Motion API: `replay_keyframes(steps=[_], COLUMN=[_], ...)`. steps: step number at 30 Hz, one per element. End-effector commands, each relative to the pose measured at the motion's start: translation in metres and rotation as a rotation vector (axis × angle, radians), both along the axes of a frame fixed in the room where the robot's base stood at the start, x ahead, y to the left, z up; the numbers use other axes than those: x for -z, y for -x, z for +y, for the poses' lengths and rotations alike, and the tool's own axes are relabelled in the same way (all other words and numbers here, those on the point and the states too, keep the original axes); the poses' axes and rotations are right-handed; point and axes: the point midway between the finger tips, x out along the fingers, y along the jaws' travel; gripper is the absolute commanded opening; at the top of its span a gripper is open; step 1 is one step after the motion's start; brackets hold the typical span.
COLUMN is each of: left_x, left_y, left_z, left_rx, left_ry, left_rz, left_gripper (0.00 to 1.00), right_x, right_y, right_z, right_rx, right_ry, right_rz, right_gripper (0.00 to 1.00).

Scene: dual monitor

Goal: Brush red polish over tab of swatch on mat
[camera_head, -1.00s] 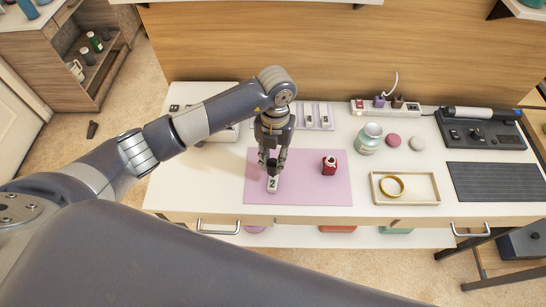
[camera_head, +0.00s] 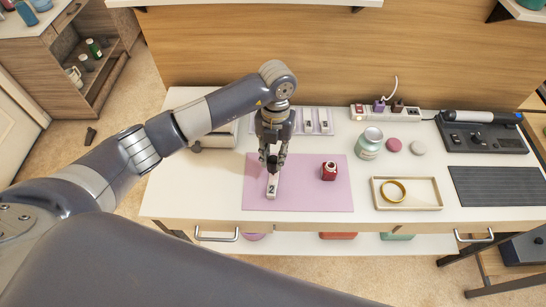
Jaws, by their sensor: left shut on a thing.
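The white swatch (camera_head: 272,188) marked "2" lies on the pink mat (camera_head: 315,198), left of the mat's middle. My left gripper (camera_head: 273,166) points down over the swatch's far end and is shut on a small dark thing, which looks like the polish brush's cap. The fingers mostly hide it, so I cannot tell whether its tip touches the swatch or whether the tab there carries red. The red polish bottle (camera_head: 329,171) stands on the mat to the right, with a pale opening on top. My right gripper is not in view.
A wooden tray (camera_head: 427,206) with a yellow ring (camera_head: 392,190) lies right of the mat. A pale green jar (camera_head: 369,143) and two round discs stand behind it. A rack with more swatches (camera_head: 318,121) is behind the gripper. The mat's front is clear.

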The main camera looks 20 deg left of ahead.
Motion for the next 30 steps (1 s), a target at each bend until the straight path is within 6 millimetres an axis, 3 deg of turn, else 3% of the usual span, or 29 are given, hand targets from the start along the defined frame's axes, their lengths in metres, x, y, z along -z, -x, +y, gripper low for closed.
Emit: replay_keyframes(steps=[30], left_x=[-0.001], left_y=[-0.025], left_z=[0.000], left_rx=[0.001], left_ry=[0.000], left_rz=[-0.001], left_gripper=[0.00], right_x=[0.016], right_y=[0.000], right_z=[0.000], right_rx=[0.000], right_ry=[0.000], right_rz=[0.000], right_gripper=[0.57])
